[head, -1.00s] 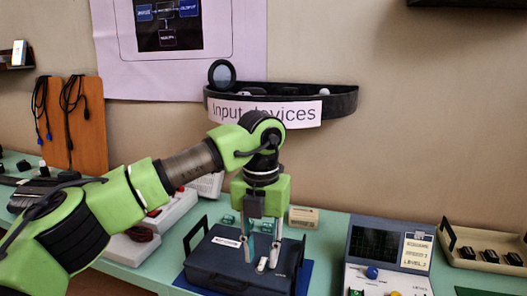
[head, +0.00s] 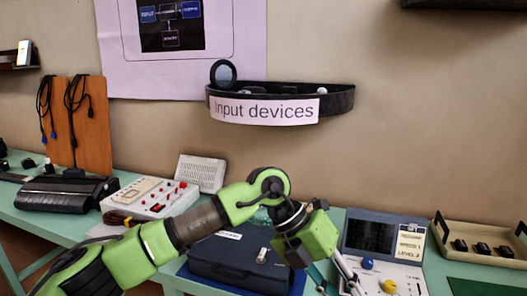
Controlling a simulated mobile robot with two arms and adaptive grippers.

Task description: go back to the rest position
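My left arm comes in from the left, low across the picture. My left gripper (head: 335,280) is at the lower middle right, tilted down to the right. Its two fingers are apart with nothing seen between them; the tips are near the bottom edge. It is just right of the dark blue case (head: 222,262) and in front of the blue-grey console (head: 388,240). The case is closed on the table, with a small light latch on its front. My arm hides part of the case. My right gripper is not in view.
The green table (head: 140,182) runs along the wall. A white control box (head: 150,197) with red knobs and a dark device (head: 60,192) stand left. A beige tray (head: 490,235) with black items is at right. A black shelf labelled "Input devices" (head: 265,110) hangs above.

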